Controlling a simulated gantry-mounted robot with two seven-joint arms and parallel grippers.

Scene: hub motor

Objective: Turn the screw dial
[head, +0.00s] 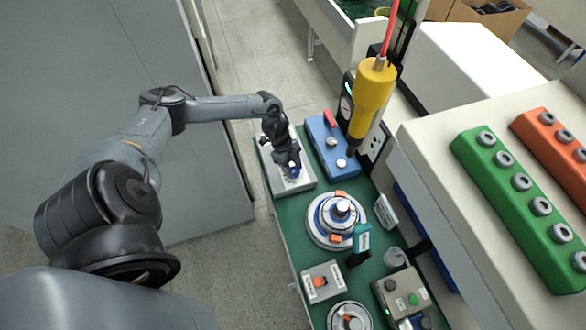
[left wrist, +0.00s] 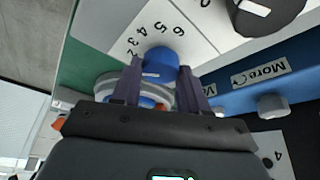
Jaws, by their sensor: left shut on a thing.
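The screw dial is a small blue knob (left wrist: 162,62) on a white plate (left wrist: 180,22) printed with numerals. In the left wrist view a white mark shows on the knob, near the lower numerals. In the head view the white dial box (head: 306,181) stands at the far left corner of the green bench, and a bit of the blue knob (head: 294,173) shows under my gripper. My left gripper (head: 288,165) points down from above. Its two dark fingers (left wrist: 160,72) are on either side of the knob, shut on it. My right gripper is not in view.
A blue box with a red handle (head: 329,118) stands right beside the dial box. A round silver hub fixture (head: 321,212) sits nearer on the green bench (head: 283,217). A yellow screwdriver (head: 372,97) hangs above. A black knob (left wrist: 266,10) shows close by in the wrist view.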

